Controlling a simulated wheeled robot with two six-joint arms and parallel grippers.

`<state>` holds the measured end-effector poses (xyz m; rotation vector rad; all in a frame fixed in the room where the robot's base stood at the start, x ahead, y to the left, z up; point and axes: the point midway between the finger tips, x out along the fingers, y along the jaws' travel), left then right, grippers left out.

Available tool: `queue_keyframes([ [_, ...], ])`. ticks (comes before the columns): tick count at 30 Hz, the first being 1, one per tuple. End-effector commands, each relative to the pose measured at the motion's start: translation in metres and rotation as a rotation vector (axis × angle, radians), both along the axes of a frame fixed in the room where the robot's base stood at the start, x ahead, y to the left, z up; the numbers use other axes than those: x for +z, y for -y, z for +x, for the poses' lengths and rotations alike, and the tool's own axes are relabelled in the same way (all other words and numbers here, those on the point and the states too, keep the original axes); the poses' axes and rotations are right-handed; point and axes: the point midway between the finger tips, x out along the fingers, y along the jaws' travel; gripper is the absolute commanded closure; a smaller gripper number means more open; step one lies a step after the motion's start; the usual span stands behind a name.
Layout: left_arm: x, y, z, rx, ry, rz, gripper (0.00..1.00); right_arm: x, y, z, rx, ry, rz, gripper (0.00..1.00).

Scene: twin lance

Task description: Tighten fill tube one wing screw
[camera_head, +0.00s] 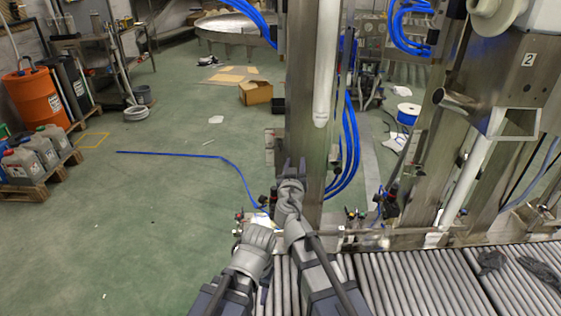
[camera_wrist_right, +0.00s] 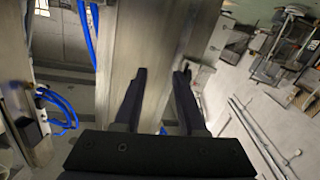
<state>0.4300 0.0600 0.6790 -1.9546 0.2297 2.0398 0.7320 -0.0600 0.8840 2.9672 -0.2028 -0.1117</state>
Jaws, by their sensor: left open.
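Fill tube one seems to be the white tube (camera_head: 326,60) hanging along the front of the steel column (camera_head: 300,110) in the head view. I cannot make out its wing screw in either view. My right gripper (camera_head: 294,165) is raised at the column, below and to the left of the tube's lower end. In the right wrist view the fingers of my right gripper (camera_wrist_right: 161,78) are apart, with the bare steel face behind the gap and nothing held. My left gripper (camera_head: 258,222) is lower and to the left, near the conveyor's edge, open; its fingertips are hard to see.
A roller conveyor (camera_head: 400,285) runs along the bottom right, with dark cloths (camera_head: 491,261) on it. Blue hoses (camera_head: 351,150) hang right of the column. A second filling station (camera_head: 515,75) stands at right. The green floor (camera_head: 170,200) at left is mostly clear.

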Motion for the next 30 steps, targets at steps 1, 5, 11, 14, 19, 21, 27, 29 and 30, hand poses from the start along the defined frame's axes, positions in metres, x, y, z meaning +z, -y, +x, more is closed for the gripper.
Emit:
queue_keyframes([
  [1,0.0,0.0,0.0,0.0,0.0,0.0,0.5,0.005,-0.016,0.003,0.045,0.024,-0.003,0.6],
  [5,0.0,0.0,0.0,0.0,0.0,0.0,0.5,0.012,-0.04,0.004,0.117,0.057,-0.007,0.6],
  [11,0.0,0.0,0.0,0.0,0.0,0.0,0.5,0.014,-0.046,0.004,0.138,0.064,-0.006,0.6],
  [14,0.0,0.0,0.0,0.0,0.0,0.0,0.5,0.014,-0.046,0.005,0.136,0.064,-0.006,0.6],
  [19,0.0,0.0,0.0,0.0,0.0,0.0,0.5,0.014,-0.047,0.01,0.136,0.064,-0.006,0.6],
  [21,0.0,0.0,0.0,0.0,0.0,0.0,0.5,0.014,-0.048,0.013,0.136,0.064,-0.006,0.6],
  [27,0.0,0.0,0.0,0.0,0.0,0.0,0.5,0.014,-0.051,0.025,0.137,0.063,-0.006,0.6],
  [29,0.0,0.0,0.0,0.0,0.0,0.0,0.5,0.014,-0.052,0.03,0.137,0.063,-0.006,0.6],
  [30,0.0,0.0,0.0,0.0,0.0,0.0,0.5,0.014,-0.053,0.033,0.138,0.063,-0.006,0.6],
])
